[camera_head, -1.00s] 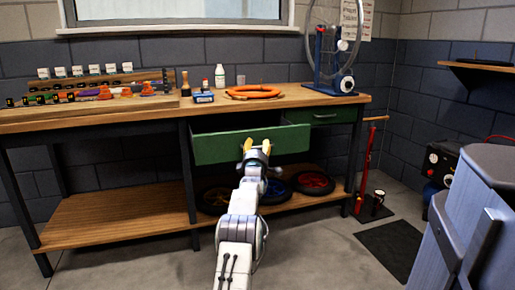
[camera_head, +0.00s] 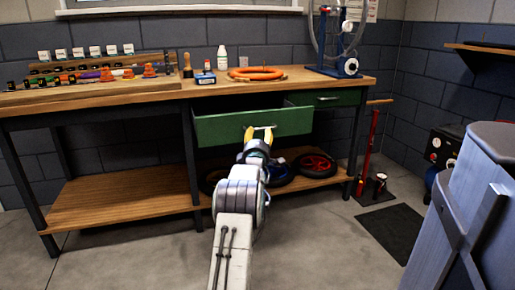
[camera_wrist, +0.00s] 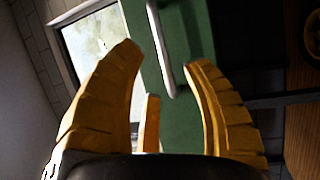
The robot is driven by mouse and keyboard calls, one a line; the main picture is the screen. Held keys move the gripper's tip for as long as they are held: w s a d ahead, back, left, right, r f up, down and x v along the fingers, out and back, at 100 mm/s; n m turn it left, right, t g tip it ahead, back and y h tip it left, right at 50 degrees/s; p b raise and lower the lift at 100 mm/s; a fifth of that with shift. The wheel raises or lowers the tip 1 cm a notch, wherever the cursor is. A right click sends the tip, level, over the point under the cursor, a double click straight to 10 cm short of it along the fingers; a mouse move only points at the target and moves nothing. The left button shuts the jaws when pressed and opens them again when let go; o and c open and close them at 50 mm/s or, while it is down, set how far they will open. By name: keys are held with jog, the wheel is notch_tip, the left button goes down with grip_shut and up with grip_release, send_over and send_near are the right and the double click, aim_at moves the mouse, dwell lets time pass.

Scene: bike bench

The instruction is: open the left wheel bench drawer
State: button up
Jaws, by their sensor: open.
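The left wheel bench drawer (camera_head: 222,128) is a green drawer under the right half of the bench. It stands pulled out, with its open top showing. My gripper (camera_head: 258,131) is at the middle of its front, with yellow fingers apart. In the wrist view, my open gripper (camera_wrist: 164,57) faces the green drawer front (camera_wrist: 190,30). The pale bar handle (camera_wrist: 160,42) runs between the two fingers, and a gap shows on either side of it. The handle is hidden behind my gripper in the head view.
A second green drawer (camera_head: 336,98) to the right is shut. The wooden bench top (camera_head: 130,98) carries tools, bottles and an orange ring (camera_head: 257,73). Wheels (camera_head: 314,165) lie on the lower shelf. A red floor pump (camera_head: 369,155) and a grey cabinet (camera_head: 470,215) stand right.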

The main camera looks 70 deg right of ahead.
jog(key=v, duration=0.7)
dwell(1.0)
